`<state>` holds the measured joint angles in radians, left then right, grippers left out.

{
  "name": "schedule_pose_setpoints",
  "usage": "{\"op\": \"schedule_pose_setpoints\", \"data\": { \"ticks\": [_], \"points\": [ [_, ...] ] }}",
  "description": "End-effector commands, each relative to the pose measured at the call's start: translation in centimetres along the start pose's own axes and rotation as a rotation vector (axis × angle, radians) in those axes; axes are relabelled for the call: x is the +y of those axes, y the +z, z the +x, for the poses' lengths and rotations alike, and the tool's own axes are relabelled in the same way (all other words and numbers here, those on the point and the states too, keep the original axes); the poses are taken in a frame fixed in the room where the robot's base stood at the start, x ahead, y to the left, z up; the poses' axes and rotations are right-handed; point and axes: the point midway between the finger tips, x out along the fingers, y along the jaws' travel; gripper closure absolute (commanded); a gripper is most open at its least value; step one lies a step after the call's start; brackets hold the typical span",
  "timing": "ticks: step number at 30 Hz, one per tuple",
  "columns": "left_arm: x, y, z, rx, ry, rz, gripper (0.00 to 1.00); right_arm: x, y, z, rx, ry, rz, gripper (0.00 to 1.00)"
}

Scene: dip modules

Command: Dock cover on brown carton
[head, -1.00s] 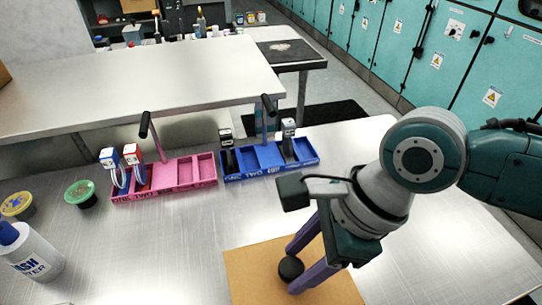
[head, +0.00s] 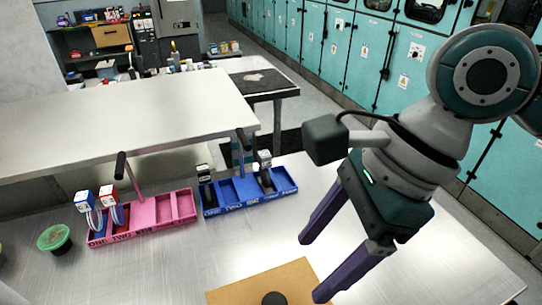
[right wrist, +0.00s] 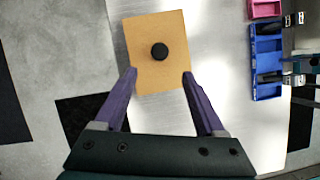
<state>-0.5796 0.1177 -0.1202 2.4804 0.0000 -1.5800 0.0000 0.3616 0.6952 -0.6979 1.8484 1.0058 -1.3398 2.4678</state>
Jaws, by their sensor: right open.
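A flat brown square top (head: 289,276) with a round black knob (head: 273,298) lies at the bottom of the head view, cut off by the frame. The right wrist view shows the whole brown top (right wrist: 145,32) with the knob (right wrist: 159,52) near its middle. I cannot tell whether this is the cover lying on the brown carton, since the sides do not show. My right gripper (head: 313,269) is open and empty above it. In the right wrist view its fingertips (right wrist: 160,73) are apart, with the knob beyond them, touching nothing visible. My left gripper is not in view.
A pink tray (head: 163,209) and a blue tray (head: 226,190) with upright handles hold small modules. A green-lidded jar (head: 54,238) stands at left. A raised white shelf (head: 130,110) lies behind. The steel table around the brown top is clear.

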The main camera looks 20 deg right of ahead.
Motion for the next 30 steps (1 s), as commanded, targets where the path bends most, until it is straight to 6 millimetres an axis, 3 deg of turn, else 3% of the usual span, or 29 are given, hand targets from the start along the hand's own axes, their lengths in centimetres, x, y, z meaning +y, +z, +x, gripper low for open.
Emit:
{"op": "schedule_pose_setpoints", "data": {
  "ticks": [4,8,11,17,20,24,30],
  "points": [
    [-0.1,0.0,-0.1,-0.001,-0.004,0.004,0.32,0.0,0.0,-1.6,0.000,-0.002,-0.003,0.28],
    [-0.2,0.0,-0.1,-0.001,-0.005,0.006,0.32,0.8,0.5,-1.5,-0.007,-0.005,-0.117,0.28],
    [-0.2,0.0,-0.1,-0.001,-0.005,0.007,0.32,2.2,1.3,-0.6,-0.016,-0.029,-0.362,0.28],
    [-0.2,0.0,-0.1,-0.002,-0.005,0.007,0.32,5.0,2.0,0.4,0.044,-0.139,-1.021,0.28],
    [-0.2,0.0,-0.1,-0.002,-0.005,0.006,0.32,6.0,0.9,0.1,0.141,-0.167,-1.312,0.28],
    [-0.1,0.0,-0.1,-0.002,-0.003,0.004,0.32,7.6,-2.0,-0.9,0.312,-0.114,-1.639,0.28],
    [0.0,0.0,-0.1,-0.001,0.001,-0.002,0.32,9.6,-6.0,-2.5,0.467,0.055,-1.902,0.28]
  ]
}}
